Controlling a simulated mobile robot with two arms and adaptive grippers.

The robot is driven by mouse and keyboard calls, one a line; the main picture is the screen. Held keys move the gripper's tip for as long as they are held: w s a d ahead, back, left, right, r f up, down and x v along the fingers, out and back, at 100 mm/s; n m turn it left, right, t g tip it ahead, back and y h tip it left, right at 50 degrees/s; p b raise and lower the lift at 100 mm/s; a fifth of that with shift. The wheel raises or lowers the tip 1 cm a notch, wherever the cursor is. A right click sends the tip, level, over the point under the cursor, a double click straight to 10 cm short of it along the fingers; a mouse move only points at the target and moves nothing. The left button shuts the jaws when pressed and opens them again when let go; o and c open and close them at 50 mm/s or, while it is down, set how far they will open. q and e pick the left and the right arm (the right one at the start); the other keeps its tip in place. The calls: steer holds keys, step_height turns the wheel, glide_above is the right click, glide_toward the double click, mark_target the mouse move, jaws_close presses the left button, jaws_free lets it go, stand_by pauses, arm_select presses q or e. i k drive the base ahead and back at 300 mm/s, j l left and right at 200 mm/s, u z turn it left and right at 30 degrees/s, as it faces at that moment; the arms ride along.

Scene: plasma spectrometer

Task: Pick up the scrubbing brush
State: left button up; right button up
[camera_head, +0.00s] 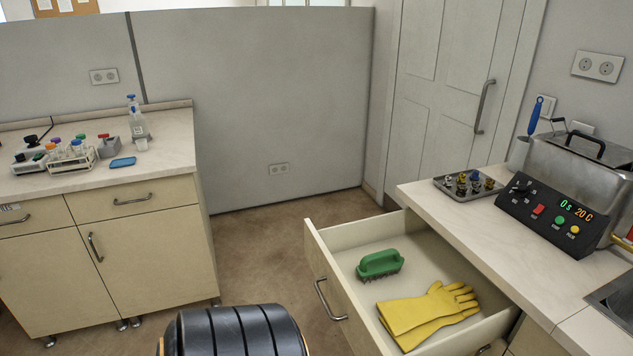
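A green scrubbing brush (380,264) with dark bristles lies in the open drawer (327,253), near its far left side. The bristles point down onto the drawer floor, and the handle faces up. Neither of my grippers shows in the head view. A black ribbed part, which looks like a piece of my own arm, shows at the bottom middle, to the left of the drawer.
Yellow gloves (428,312) lie beside the brush. A tray of small parts (468,187) and a metal bath with a control panel (553,213) stand on the right counter. The left counter (166,146) holds bottles and racks. The floor between is clear.

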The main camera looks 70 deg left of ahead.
mark_target(378, 263)
steer(key=u, duration=1.7)
